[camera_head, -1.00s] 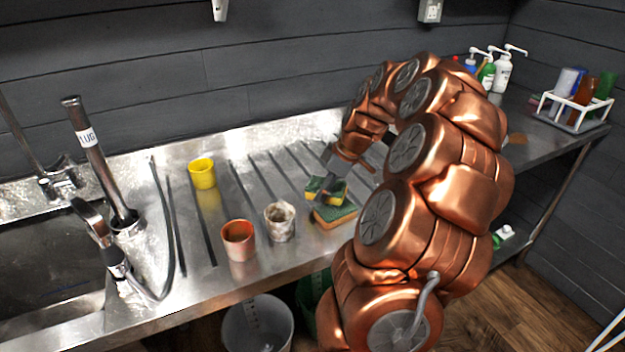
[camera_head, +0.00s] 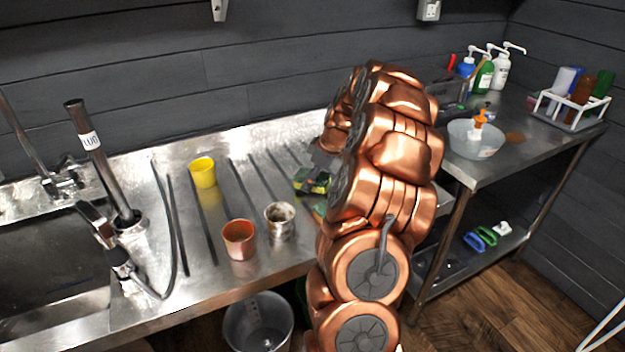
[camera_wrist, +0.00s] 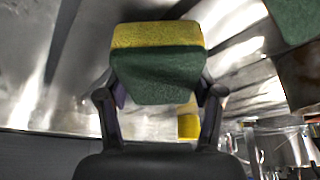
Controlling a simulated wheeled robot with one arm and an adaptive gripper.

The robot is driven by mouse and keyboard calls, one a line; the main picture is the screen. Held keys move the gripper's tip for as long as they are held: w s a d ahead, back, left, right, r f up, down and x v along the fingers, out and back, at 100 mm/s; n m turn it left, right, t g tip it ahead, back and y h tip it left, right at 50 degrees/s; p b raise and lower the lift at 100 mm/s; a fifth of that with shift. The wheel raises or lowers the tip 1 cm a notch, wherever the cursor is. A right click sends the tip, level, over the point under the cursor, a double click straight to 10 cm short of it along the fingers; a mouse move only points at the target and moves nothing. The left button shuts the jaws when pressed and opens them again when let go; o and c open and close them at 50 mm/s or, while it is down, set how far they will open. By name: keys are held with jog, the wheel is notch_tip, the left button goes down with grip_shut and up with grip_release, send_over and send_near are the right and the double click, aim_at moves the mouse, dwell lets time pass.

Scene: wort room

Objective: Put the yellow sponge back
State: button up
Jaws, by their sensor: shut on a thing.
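The yellow sponge (camera_head: 312,181) has a dark green scouring side. It is held above the ribbed steel drainboard, and fills the upper middle of the wrist view (camera_wrist: 158,62). My gripper (camera_wrist: 160,90) is shut on it, one finger on each side. In the head view the gripper is mostly hidden by my arm. A second sponge (camera_head: 320,211), green with an orange-brown side, lies on the drainboard, mostly behind my arm. Its green face also shows at the upper right of the wrist view (camera_wrist: 297,18).
A yellow cup (camera_head: 203,172), an orange cup (camera_head: 239,239) and a stained whitish cup (camera_head: 280,220) stand left of the sponge. The sink (camera_head: 50,265) is at far left. On the right table are a clear bowl (camera_head: 463,140), pump bottles (camera_head: 484,76) and a white rack (camera_head: 570,122).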

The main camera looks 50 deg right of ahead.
jog(key=shift+f, duration=0.65)
jog(key=shift+f, duration=0.2)
jog(key=o, duration=1.1)
jog(key=shift+r, duration=0.1)
jog(key=shift+r, duration=0.2)
jog(key=b+v, duration=0.2)
jog(key=v, duration=1)
